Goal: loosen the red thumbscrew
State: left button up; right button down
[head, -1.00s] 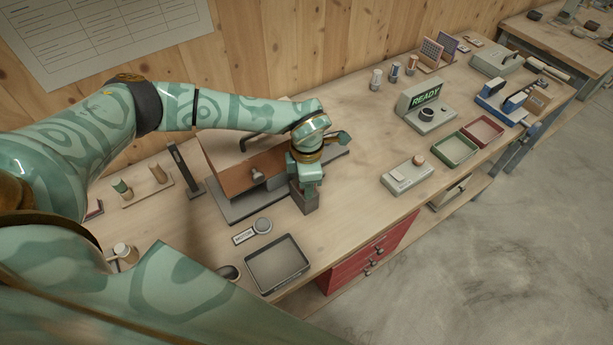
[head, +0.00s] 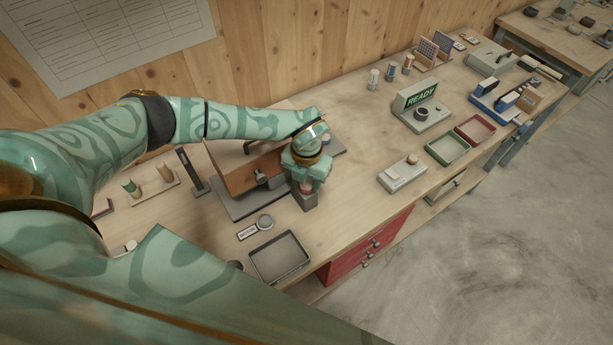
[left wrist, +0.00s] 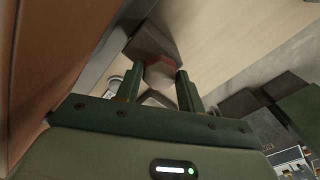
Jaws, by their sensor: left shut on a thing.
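The red thumbscrew (head: 306,188) sits on top of a small grey block (head: 306,202) at the front right corner of the brown mixer box (head: 250,172). My left gripper (head: 305,186) points down over it and is shut on it, and hides most of it. In the left wrist view, the dull red head of the thumbscrew (left wrist: 160,72) lies between the two green fingers (left wrist: 159,88). My right gripper is not in view.
A READY display box (head: 420,105), a green tray (head: 447,149) and a red tray (head: 475,129) stand to the right.

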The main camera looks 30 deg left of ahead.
aim_at(307, 183)
pick_arm(q)
jog(key=n+p, duration=0.2)
jog(key=n, duration=0.3)
jog(key=shift+w+r+n+p, duration=0.1)
jog(key=shift+r+n+p, duration=0.05)
jog(key=shift+n+p, duration=0.2)
jog(key=shift+n, duration=0.25)
jog(key=o, duration=1)
jog(key=shift+c, duration=0.2)
notch_tip(307, 183, up, 16)
